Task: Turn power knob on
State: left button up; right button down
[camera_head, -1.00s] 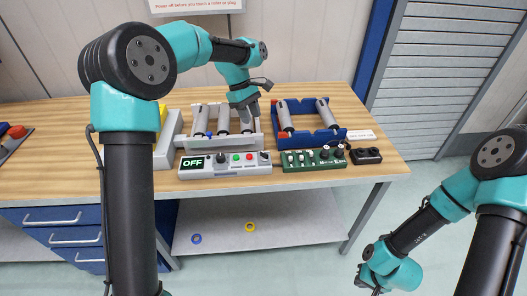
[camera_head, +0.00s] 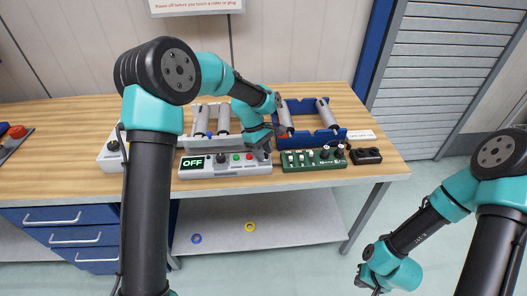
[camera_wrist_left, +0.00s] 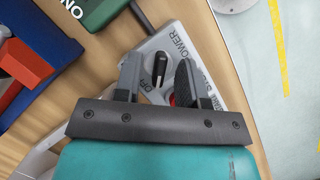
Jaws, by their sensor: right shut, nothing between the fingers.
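The grey control box (camera_head: 225,165) stands at the table's front edge, and its display (camera_head: 193,163) reads OFF. The black power knob (camera_wrist_left: 160,69) shows in the left wrist view, beside the labels POWER and OFF. My left gripper (camera_head: 262,155) is over the right end of the box and covers most of the knob in the head view. In the left wrist view its two fingers (camera_wrist_left: 157,75) are open, one on each side of the knob; I cannot tell whether they touch it. My right gripper (camera_head: 376,290) hangs low at the bottom edge, away from the table, shut and empty.
A green panel with knobs (camera_head: 313,160) stands just right of the grey box, with a black block (camera_head: 366,156) beyond it. Behind are a blue roller frame (camera_head: 318,133) and a grey roller frame (camera_head: 196,140).

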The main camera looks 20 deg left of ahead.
pick_arm(q)
grip_shut()
dwell(0.4)
jog(key=shift+m, duration=0.3)
jog(key=m+g+y, duration=0.1)
jog(key=m, duration=0.3)
jog(key=shift+w+d, duration=0.1)
jog(key=m, duration=0.2)
jog(key=m+g+y, duration=0.1)
jog(key=m, duration=0.1)
jog(key=shift+m+y, duration=0.3)
jog(key=m+y, duration=0.1)
jog(key=m, duration=0.3)
jog(key=shift+d+m+g+y, duration=0.1)
jog(key=shift+m+g+y, duration=0.2)
jog(key=shift+y, duration=0.1)
jog(key=shift+m+y, duration=0.8)
jog(key=shift+m, duration=1.4)
